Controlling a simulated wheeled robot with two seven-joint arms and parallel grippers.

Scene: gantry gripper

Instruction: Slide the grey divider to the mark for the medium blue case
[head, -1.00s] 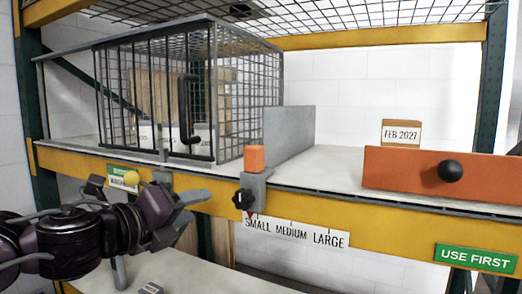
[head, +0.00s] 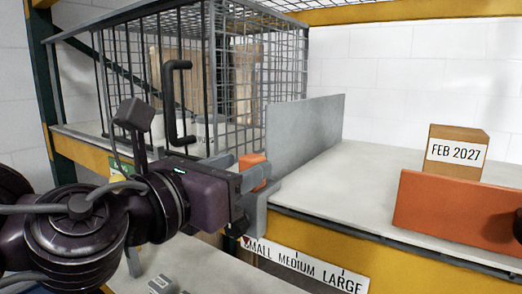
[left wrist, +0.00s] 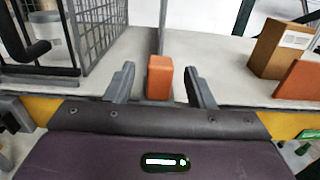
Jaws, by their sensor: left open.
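The grey divider (head: 308,135) stands upright on the shelf beside the wire cage. At its front is an orange handle block (head: 252,162) on a grey clamp (head: 254,208) over the shelf's front edge. The label strip (head: 300,262) below reads SMALL, MEDIUM, LARGE; a red pointer shows near its SMALL end. My left gripper (head: 244,170) is open at the handle. In the left wrist view, the orange handle (left wrist: 159,78) lies between the spread fingers, with gaps on both sides. No blue case is in view. My right gripper is not in view.
The wire cage (head: 288,70) with a black handle (head: 178,100) stands left of the divider. To the right are an orange panel (head: 450,212) and a carton (head: 457,142) marked FEB 2027. The shelf (head: 375,185) between divider and panel is bare.

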